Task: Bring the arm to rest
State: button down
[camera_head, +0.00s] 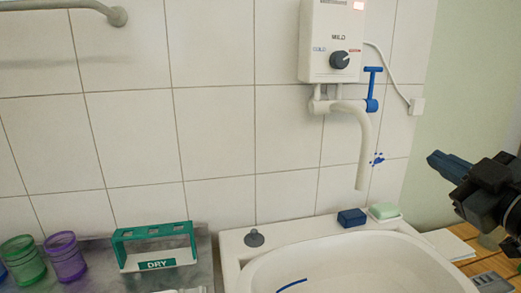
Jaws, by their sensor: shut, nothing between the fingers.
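My gripper (437,161) is at the right edge of the view, with dark blue fingers closed together and pointing left. It is in the air, right of the white tap spout (365,150) and above the right side of the white sink (340,262). The fingers hold nothing. The rest of my arm runs out of view at the right.
A water heater (331,40) with a blue tap lever (372,90) hangs on the tiled wall. A green "DRY" rack (155,246) and green (22,262) and purple (65,259) jars stand left.

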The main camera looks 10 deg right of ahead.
jog(key=s+a+f+m+g+h, duration=0.1)
jog(key=s+a+f+m, duration=0.35)
jog(key=s+f, duration=0.4)
jog(key=s+a+f+m+g+h, duration=0.1)
jog(key=s+a+f+m, duration=0.4)
jog(key=f, duration=0.7)
jog(key=s+a+f+n+g+y, duration=0.1)
jog(key=s+a, duration=0.2)
jog(key=s, duration=0.8)
jog(key=s+a+f+y, duration=0.1)
jog(key=s+a+f, duration=0.1)
jog(key=s, duration=0.8)
jog(key=shift+s+a+n+g, duration=0.35)
jog(key=shift+a+g, duration=0.05)
jog(key=c, duration=1.8)
grip_release()
jog(key=shift+f, duration=0.1)
